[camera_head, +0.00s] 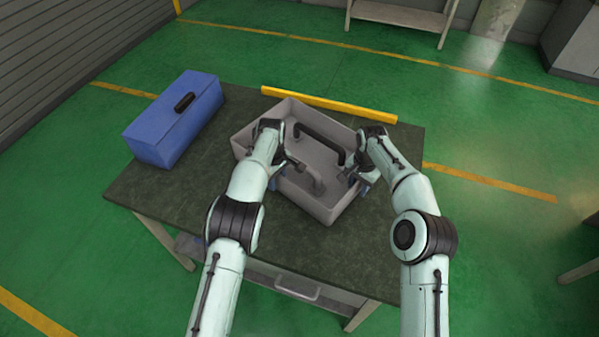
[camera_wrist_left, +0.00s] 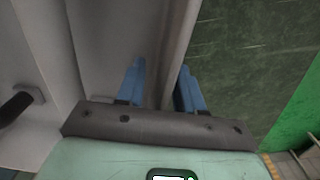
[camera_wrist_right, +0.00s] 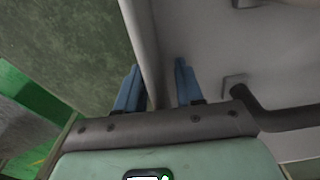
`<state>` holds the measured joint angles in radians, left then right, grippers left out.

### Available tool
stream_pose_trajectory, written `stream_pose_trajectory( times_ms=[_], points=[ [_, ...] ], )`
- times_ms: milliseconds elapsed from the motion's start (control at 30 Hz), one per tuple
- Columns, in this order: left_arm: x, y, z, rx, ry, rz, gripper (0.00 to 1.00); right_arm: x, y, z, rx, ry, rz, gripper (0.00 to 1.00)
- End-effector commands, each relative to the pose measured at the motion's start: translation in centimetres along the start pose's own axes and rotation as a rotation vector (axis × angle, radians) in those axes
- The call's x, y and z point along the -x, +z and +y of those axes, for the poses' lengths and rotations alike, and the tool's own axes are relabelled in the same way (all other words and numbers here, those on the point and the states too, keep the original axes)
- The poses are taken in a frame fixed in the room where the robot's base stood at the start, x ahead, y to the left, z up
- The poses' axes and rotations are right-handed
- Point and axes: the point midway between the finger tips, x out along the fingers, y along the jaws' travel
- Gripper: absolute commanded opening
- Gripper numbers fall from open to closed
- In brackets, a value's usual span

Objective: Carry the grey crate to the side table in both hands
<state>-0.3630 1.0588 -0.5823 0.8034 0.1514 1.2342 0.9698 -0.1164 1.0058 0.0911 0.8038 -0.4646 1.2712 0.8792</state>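The grey crate (camera_head: 312,160) rests on the dark-topped table (camera_head: 155,190), open side up. A dark bar handle (camera_head: 320,138) and a lighter grey curved bar (camera_head: 308,180) show inside it. My left gripper (camera_head: 279,178) is at the crate's near left wall. In the left wrist view its blue fingers (camera_wrist_left: 160,85) stand open on either side of the crate wall (camera_wrist_left: 172,50). My right gripper (camera_head: 360,180) is at the right wall. In the right wrist view its fingers (camera_wrist_right: 157,85) also straddle the wall (camera_wrist_right: 142,40), with a gap on the inner side.
A blue toolbox (camera_head: 180,120) stands on the table's left. A yellow bar (camera_head: 328,103) lies along the far edge behind the crate. A low bench (camera_head: 400,15) stands beyond, across green floor. Part of another table (camera_head: 580,270) shows at the right edge.

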Motion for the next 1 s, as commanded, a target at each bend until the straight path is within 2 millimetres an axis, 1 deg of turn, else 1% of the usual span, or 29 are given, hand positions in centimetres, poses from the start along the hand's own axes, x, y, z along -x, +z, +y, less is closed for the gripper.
stream_pose_trajectory(
  times_ms=[133,233,500,600,733,867,967,1000],
  points=[
    [0.7,0.0,0.0,0.0,0.001,0.0,0.37,-0.1,0.0,0.0,0.0,0.001,-0.001,0.37],
    [2.1,0.0,0.1,0.0,0.002,0.0,0.37,-0.1,0.0,0.0,0.0,0.001,-0.001,0.37],
    [8.1,-0.1,0.1,0.0,0.005,0.002,0.37,-0.1,0.0,0.0,0.001,0.001,-0.001,0.37],
    [10.1,-0.1,0.1,0.0,0.004,0.003,0.37,-0.1,0.0,0.0,0.001,0.001,-0.001,0.37],
    [11.1,-0.1,0.1,-0.001,0.001,0.001,0.37,-0.1,0.0,0.0,0.001,0.001,-0.001,0.37],
    [11.8,-0.1,0.1,0.0,0.001,0.0,0.37,0.0,0.0,0.0,0.001,0.001,-0.001,0.37],
    [12.0,-0.1,0.0,0.001,0.0,0.0,0.37,0.6,0.0,0.0,0.0,0.0,0.001,0.37],
    [12.0,0.0,0.0,0.001,0.0,0.0,0.37,1.0,0.0,0.0,0.0,-0.001,0.002,0.37]
  ],
)
